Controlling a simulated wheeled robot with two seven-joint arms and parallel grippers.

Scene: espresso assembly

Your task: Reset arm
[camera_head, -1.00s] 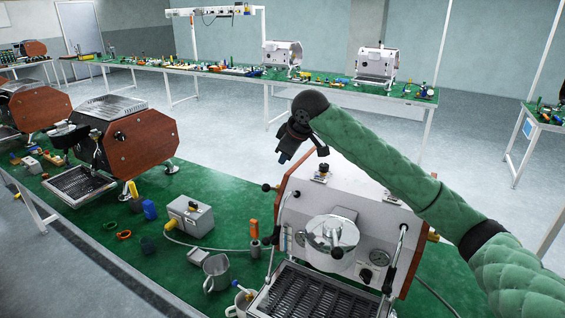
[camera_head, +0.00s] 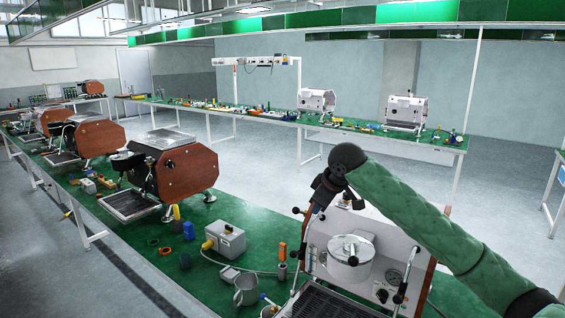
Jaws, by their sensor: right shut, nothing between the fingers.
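My right gripper (camera_head: 311,210) is dark and sits at the end of my green padded arm, which comes in from the right. It is shut with nothing in it, and points down in front of the upper left edge of the nearest espresso machine (camera_head: 335,228). I cannot tell whether it touches the machine. The machine has a white front, a round metal group head (camera_head: 351,249) and a gauge; its lower part is cut off by the picture's bottom edge. My left gripper is not in view.
The green table (camera_head: 215,207) holds a grey box (camera_head: 226,239), a metal jug (camera_head: 245,290), an orange-handled tool (camera_head: 282,252) and a blue piece (camera_head: 189,230). Wooden-sided machines (camera_head: 187,172) stand further left. A long back table (camera_head: 270,117) carries more machines. Open floor lies between the tables.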

